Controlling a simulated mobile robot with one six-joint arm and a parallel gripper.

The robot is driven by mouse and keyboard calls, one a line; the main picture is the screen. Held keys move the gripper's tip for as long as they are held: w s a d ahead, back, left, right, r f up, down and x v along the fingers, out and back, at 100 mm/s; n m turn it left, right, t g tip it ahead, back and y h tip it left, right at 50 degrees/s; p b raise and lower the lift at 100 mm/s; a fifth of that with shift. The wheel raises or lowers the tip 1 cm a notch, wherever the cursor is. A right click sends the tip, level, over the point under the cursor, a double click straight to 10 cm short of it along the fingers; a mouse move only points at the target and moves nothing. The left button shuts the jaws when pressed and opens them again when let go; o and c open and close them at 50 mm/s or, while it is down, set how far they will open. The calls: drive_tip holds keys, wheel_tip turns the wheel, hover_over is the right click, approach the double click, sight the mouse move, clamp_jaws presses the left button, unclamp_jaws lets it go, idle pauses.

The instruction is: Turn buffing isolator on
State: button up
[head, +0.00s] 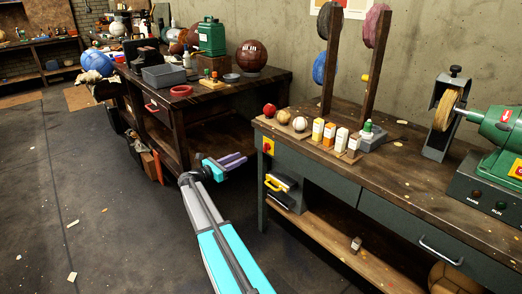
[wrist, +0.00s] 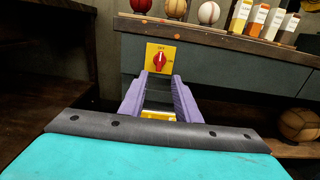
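The buffing isolator is a yellow plate with a red rotary knob (head: 267,146) on the front left of the right-hand bench. In the wrist view the red knob (wrist: 159,61) stands roughly upright, under a small label at the top that seems to read OFF; another label is at its right. My gripper (head: 241,158) is left of the isolator in the head view, apart from it. In the wrist view its two purple fingers (wrist: 158,88) are spread with nothing held between them, and the knob shows just beyond and above their tips.
Another dark table (head: 215,100) stands behind my arm. The floor at left is mostly clear.

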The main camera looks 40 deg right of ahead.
sight(264, 147)
drive_tip(key=d, duration=0.9)
drive_tip(key=s+d, duration=0.1)
drive_tip(key=d, duration=0.3)
drive_tip(key=shift+d, duration=0.3)
clamp_jaws()
